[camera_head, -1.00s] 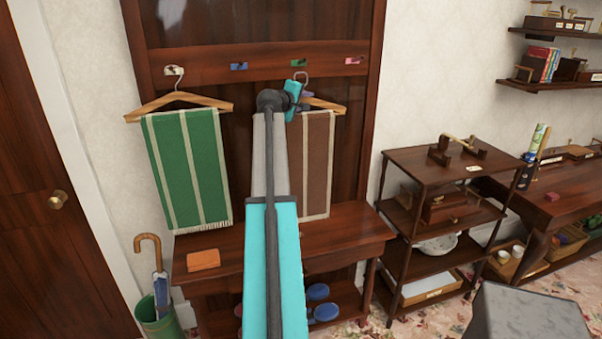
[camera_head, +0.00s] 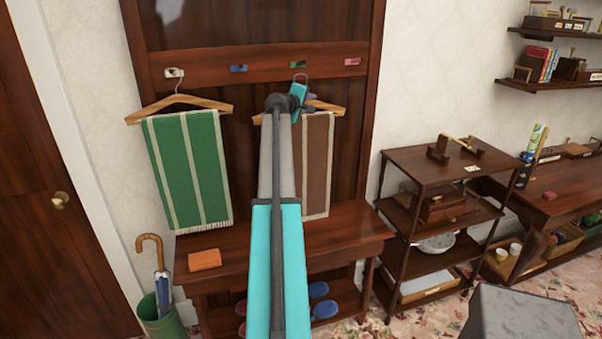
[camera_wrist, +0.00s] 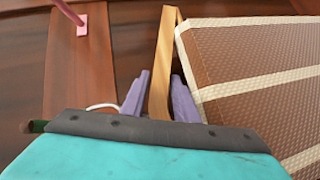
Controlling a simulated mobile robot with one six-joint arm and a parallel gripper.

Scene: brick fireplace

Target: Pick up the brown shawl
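The brown shawl (camera_head: 317,165), with pale stripes, hangs on a wooden hanger (camera_head: 328,106) against the dark panel. My arm covers its left part in the head view. In the wrist view the shawl (camera_wrist: 255,75) fills the right side, beside the hanger bar (camera_wrist: 165,60). My gripper (camera_wrist: 160,100) has its purple fingers on either side of this bar, seemingly closed against it. In the head view my gripper (camera_head: 309,97) is at the hanger's top. The hanger's metal hook (camera_head: 301,76) shows just below the green peg (camera_head: 298,64); I cannot tell whether they touch.
A green striped shawl (camera_head: 188,170) hangs on another hanger at the left. A bench (camera_head: 345,235) with an orange folded item (camera_head: 204,260) stands below. An umbrella stand (camera_head: 160,317) is at lower left, and a shelf unit (camera_head: 420,165) stands to the right.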

